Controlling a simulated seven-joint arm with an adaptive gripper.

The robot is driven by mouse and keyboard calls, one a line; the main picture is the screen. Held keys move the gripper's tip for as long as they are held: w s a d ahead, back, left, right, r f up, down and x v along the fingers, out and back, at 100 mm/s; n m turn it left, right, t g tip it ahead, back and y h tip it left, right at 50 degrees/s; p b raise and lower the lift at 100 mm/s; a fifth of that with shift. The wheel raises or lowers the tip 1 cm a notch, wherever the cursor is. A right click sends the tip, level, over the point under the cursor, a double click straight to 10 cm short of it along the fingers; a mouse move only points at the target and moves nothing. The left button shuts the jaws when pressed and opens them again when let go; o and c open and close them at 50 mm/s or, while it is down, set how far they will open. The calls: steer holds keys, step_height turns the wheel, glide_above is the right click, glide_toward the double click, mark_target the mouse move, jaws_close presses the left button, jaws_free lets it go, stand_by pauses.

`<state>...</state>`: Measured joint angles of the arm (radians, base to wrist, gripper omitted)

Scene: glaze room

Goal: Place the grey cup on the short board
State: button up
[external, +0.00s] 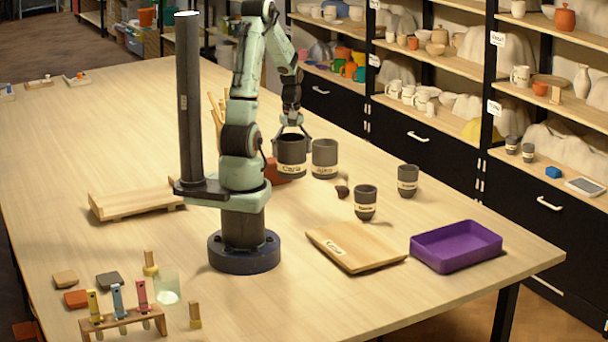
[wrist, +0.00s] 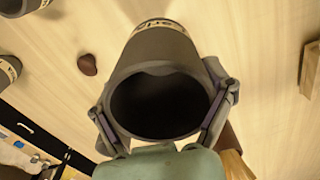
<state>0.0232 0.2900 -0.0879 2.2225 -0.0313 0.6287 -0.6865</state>
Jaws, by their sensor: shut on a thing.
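A dark grey cup (external: 291,152) with a pale name band is in my gripper (external: 291,128). In the wrist view, the cup (wrist: 160,52) has its open mouth towards the camera, with a gripper finger on each side. I cannot tell how far its base is from the table. Two wooden boards are on the table: one with a pale label (external: 372,252) at the front right, and one on feet (external: 135,198) at the left. I cannot tell which is the short board. My gripper is away from both.
Another dark grey cup (external: 325,157) appears close beside the held one. Two smaller dark cups (external: 365,203) (external: 408,180) and a brown lump (external: 342,192) stand to the right. A purple tray (external: 456,246) is beside the labelled board.

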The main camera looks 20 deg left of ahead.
steer(key=s+a+r+n, duration=0.3)
steer(key=s+a+n, duration=0.55)
steer(key=a, duration=0.55)
steer(key=s+a+r+n, duration=0.3)
steer(key=s+a+n, duration=0.5)
steer(key=a, duration=0.5)
glide_above(137, 199)
steer(key=shift+m, duration=0.45)
steer(key=shift+f, duration=6.3)
steer(key=shift+f, duration=0.1)
steer(key=o, duration=1.1)
